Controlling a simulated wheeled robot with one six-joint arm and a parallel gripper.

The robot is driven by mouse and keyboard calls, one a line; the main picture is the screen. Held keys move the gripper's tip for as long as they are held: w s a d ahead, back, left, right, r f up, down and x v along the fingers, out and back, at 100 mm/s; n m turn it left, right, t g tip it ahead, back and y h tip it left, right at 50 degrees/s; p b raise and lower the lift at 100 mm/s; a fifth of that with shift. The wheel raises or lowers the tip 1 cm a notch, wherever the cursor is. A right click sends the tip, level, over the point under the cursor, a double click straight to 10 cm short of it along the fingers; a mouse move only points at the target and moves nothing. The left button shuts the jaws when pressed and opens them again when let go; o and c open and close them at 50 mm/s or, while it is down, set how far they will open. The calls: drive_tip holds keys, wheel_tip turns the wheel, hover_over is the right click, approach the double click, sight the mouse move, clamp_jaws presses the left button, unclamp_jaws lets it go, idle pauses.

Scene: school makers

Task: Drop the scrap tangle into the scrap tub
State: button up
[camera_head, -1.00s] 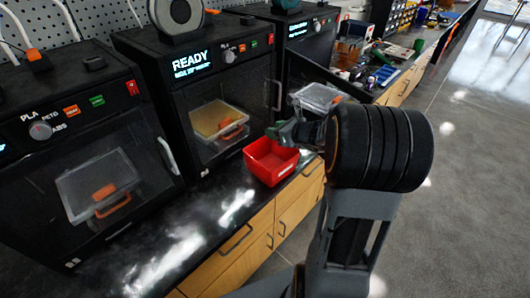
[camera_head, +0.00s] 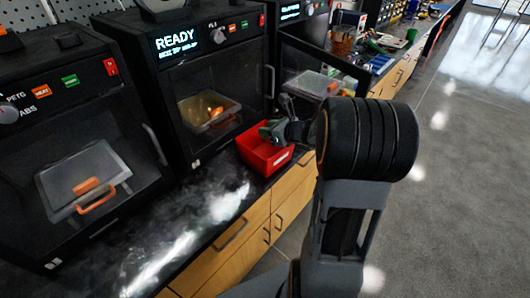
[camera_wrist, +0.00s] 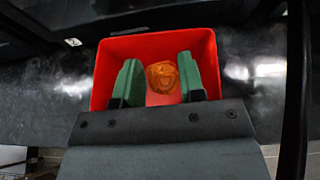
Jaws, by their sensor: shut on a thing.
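The scrap tub is a red open box (camera_head: 265,160) on the black counter in front of the middle printer. In the wrist view its red wall (camera_wrist: 208,48) surrounds the fingers. My gripper (camera_head: 272,131) is over the tub in the head view, with green fingers pointing down into its opening (camera_wrist: 161,80). The scrap tangle, a round orange coil (camera_wrist: 162,77), sits between the two fingers, and the gripper is shut on it. The tub's red floor shows just below the tangle. The tangle cannot be seen in the head view.
The middle printer (camera_head: 168,70) stands close behind the tub, its display reading READY. Another printer (camera_head: 70,130) is at left. An open printer door (camera_head: 320,75) and a clear-lidded box (camera_head: 312,85) are to the right. The counter front left of the tub is clear.

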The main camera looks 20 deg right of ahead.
drive_tip(key=o, duration=1)
drive_tip(key=shift+c, duration=0.2)
drive_tip(key=p+v, duration=0.1)
drive_tip(key=v, duration=1.1)
